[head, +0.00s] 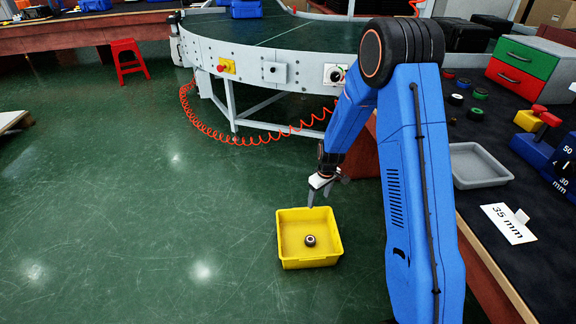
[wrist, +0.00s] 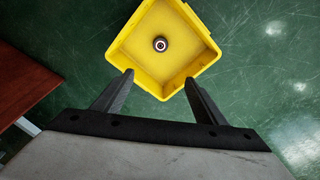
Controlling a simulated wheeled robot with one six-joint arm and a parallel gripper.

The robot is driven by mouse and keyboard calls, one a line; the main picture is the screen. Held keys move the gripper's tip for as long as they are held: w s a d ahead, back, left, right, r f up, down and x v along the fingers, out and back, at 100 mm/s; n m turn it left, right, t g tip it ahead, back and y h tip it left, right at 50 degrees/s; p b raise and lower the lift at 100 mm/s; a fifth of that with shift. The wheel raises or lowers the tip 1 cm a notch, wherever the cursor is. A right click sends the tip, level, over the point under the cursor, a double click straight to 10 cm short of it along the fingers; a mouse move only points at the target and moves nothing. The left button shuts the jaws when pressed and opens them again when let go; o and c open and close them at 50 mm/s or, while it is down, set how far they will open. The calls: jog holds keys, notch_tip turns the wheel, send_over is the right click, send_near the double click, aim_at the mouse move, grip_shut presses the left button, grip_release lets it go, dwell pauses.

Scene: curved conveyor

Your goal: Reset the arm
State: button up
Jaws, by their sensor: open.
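My gripper (head: 325,188) hangs from the blue arm, pointing down above the rear right part of a yellow bin (head: 310,261). It is open and empty. In the wrist view my gripper (wrist: 158,80) shows two dark fingers spread apart, with the yellow bin (wrist: 137,75) beyond them. One small dark round part with a pale centre (head: 310,240) lies on the bin's floor. It also shows in the wrist view (wrist: 160,44), apart from the fingers. What the bin rests on is not clear; green floor shows around it.
A curved conveyor (head: 280,58) with a red coiled hose (head: 215,128) stands behind. At right, a dark workbench holds a grey tray (head: 477,165), a 35 mm sign (head: 508,223), a green-and-red drawer box (head: 522,68) and small caps. A red stool (head: 128,58) stands back left.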

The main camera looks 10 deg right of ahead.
jog(key=s+d+r+m+t, duration=0.1)
jog(key=s+r, duration=0.6)
jog(key=r, duration=0.6)
jog(key=s+d+r+m+t, duration=0.1)
jog(key=s+d+r+m, duration=0.1)
jog(key=s+r, duration=0.8)
jog(key=s+d+r+m, duration=0.1)
jog(key=s+r, duration=0.3)
jog(key=s, duration=0.4)
jog(key=s+r+m+t, duration=0.1)
jog(key=s+r, duration=0.4)
jog(key=s, duration=0.3)
jog(key=s+d+r+m, duration=0.1)
jog(key=s+r, duration=0.3)
jog(key=s, duration=0.4)
jog(key=shift+s+d+r+m+t+h, duration=0.15)
jog(key=shift+d+r+m+t+h, duration=0.15)
jog(key=shift+r+h, duration=0.1)
